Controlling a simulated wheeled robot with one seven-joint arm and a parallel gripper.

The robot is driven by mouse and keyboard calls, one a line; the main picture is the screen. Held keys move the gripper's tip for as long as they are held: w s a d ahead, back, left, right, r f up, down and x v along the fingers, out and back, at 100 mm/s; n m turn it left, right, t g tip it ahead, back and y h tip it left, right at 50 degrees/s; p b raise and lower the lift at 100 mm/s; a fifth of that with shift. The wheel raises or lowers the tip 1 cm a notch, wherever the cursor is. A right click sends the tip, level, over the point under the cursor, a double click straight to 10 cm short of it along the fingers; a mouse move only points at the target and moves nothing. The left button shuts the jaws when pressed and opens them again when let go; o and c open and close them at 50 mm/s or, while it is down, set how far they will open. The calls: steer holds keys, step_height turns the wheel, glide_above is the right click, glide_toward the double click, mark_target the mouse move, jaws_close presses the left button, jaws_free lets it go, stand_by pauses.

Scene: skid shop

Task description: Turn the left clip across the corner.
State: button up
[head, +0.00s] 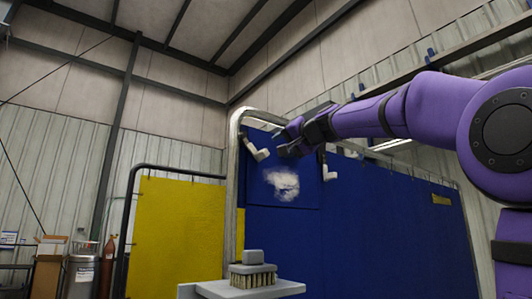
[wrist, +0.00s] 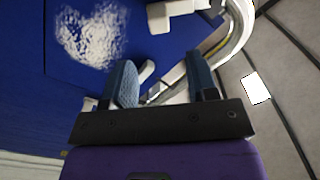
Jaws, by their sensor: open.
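The left clip (head: 254,148) is a pale bent piece at the upper left corner of the blue panel (head: 380,225), close beside the grey curved frame. A right clip (head: 327,166) hangs farther right. My gripper (head: 284,142) is between the two clips in the head view, nearer the left one, and hides part of the panel's top. In the wrist view its two fingers (wrist: 162,85) are spread apart. A pale clip (wrist: 168,14), seemingly the left one, is at the top, beyond the fingers. A small pale piece (wrist: 147,72) shows between the fingers; I cannot tell whether it touches them.
The curved grey frame (head: 233,165) rises close to the left clip. A white patch (head: 282,184) marks the blue panel. A brush (head: 252,272) rests on a grey shelf (head: 270,290) below. A yellow panel (head: 175,238) stands left, with a gas cylinder (head: 106,262) beyond.

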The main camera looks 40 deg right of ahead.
mark_target(268, 152)
steer(key=w, duration=0.9)
steer(key=shift+w+a, duration=0.1)
steer(key=shift+a, duration=0.1)
jaws_close()
